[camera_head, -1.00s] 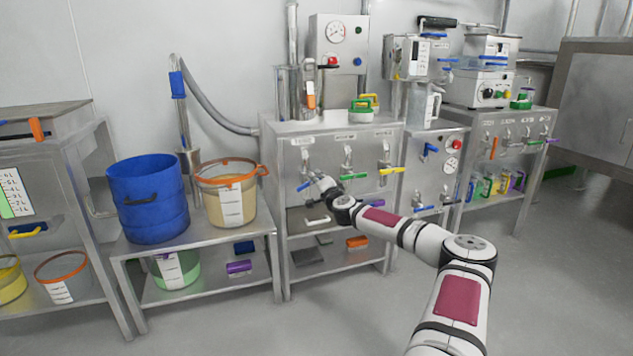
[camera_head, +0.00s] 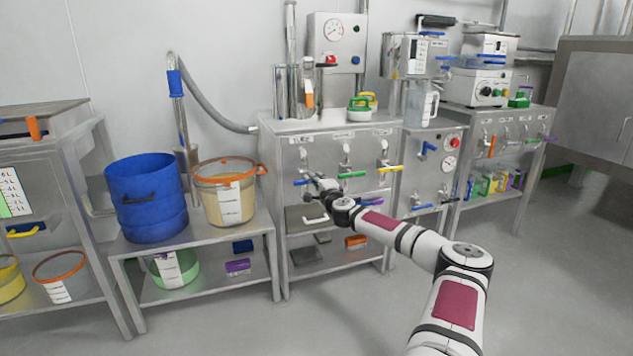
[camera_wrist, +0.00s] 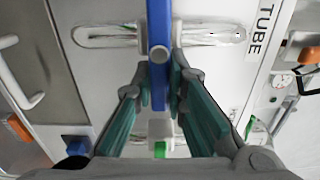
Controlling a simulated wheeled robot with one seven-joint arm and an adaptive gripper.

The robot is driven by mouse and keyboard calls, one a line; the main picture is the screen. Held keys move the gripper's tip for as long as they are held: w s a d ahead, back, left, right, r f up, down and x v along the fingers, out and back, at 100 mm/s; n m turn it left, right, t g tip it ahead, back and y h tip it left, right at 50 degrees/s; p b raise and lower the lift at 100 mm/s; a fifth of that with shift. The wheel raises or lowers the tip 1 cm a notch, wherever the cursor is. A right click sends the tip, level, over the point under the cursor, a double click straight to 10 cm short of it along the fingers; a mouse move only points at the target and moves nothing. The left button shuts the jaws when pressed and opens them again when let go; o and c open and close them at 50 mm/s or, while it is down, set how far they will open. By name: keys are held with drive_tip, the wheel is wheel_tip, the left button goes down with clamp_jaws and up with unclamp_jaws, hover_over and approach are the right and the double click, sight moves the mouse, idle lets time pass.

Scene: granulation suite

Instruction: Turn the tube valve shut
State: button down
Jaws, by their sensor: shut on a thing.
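The tube valve has a blue lever (camera_head: 303,182) and sits at the left of the row on the steel cabinet front. In the wrist view the blue lever (camera_wrist: 158,45) runs parallel to the TUBE label (camera_wrist: 261,32) and crosswise to the metal valve body (camera_wrist: 208,34). My gripper (camera_wrist: 160,82) is shut on the lever, with one teal-padded finger on each side. In the head view my gripper (camera_head: 321,188) is small and hides part of the lever's right end.
A green-lever valve (camera_head: 352,175) and a yellow-lever valve (camera_head: 390,170) stand close to the right on the same cabinet. A blue drum (camera_head: 148,200) and an orange-rimmed bucket (camera_head: 226,190) stand on the left bench. The floor in front is clear.

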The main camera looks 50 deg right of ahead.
drive_tip(key=shift+s+d+f, duration=0.1)
drive_tip(key=shift+f, duration=0.05)
drive_tip(key=c, duration=1.6)
unclamp_jaws()
drive_tip(key=v, duration=1.2)
